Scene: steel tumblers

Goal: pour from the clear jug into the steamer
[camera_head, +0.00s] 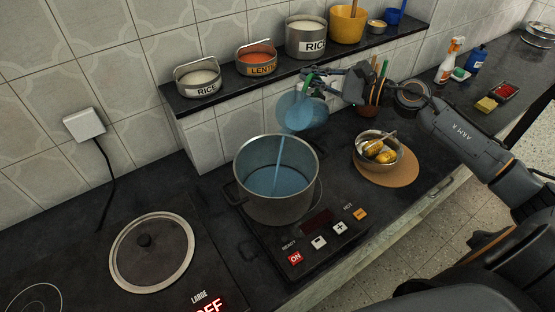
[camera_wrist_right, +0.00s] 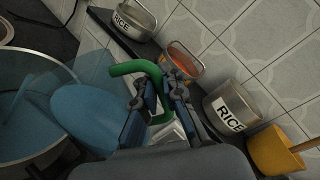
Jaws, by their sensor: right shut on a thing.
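The clear jug (camera_head: 300,113), tinted blue with a green handle, is tilted above the back right of the steamer, a grey metal pot (camera_head: 273,203) on the cooktop. A blue stream runs from the jug into the pot, and blue liquid lies in its bottom. My right gripper (camera_head: 314,84) is shut on the jug's handle. In the right wrist view the jaws (camera_wrist_right: 158,104) close around the green handle (camera_wrist_right: 137,68), with the jug's body (camera_wrist_right: 85,112) tilted over the pot at left. My left gripper is not in view.
A ledge behind holds labelled tins of rice (camera_head: 197,80) and lentils (camera_head: 256,62). A metal bowl of yellow items (camera_head: 380,160) sits on a round board right of the pot. A glass lid (camera_head: 150,253) lies at front left. A utensil pot (camera_head: 371,97) stands behind my gripper.

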